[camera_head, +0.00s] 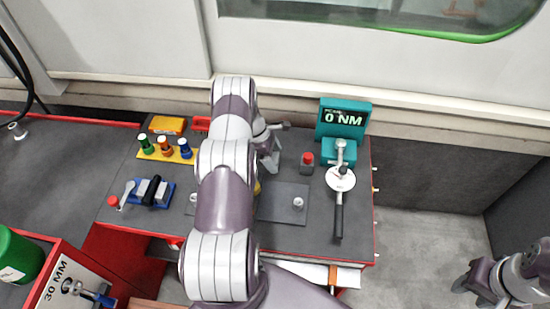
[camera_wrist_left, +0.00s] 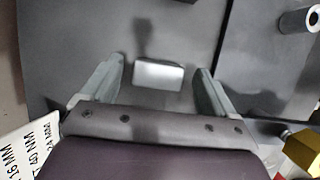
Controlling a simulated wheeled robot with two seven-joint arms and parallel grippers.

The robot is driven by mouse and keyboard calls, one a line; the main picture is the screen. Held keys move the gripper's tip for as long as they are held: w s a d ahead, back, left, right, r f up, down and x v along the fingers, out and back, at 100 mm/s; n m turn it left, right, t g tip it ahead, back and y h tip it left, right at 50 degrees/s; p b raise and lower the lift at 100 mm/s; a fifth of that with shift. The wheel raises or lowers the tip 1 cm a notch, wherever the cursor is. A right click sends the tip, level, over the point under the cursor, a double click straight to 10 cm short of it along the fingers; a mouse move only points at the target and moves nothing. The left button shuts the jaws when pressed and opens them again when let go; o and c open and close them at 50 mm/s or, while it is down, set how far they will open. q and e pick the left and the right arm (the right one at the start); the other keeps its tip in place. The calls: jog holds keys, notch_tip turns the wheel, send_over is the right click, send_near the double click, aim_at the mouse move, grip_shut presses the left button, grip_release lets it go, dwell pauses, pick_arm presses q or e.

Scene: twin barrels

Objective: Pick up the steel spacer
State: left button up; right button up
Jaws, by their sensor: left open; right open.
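A short, bright metal piece (camera_wrist_left: 158,75), which looks like the steel spacer, lies on the dark grey surface in the left wrist view. My left gripper (camera_wrist_left: 158,85) is open, with one finger on each side of it and a visible gap to both. In the head view the left gripper (camera_head: 268,155) is above the middle of the workbench, partly behind my left arm, and I cannot make out the spacer there. My right gripper (camera_head: 464,286) is open and empty at the lower right, away from the bench.
The workbench (camera_head: 345,255) carries a teal torque display (camera_head: 343,118), a torque wrench (camera_head: 339,210), a red-capped bottle (camera_head: 307,160), a blue tray (camera_head: 149,192) and a yellow rack (camera_head: 166,155). A hollow metal cylinder (camera_wrist_left: 298,20) stands at the upper right of the wrist view.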

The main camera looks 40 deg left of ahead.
pick_arm(q)
jog(key=shift+w+d+f, duration=0.15)
jog(key=shift+w+f, duration=0.05)
jog(key=shift+f, duration=0.5)
jog(key=shift+r, duration=0.1)
jog(key=c, duration=1.2)
jog(key=shift+c, duration=1.3)
jog(key=shift+r, duration=0.1)
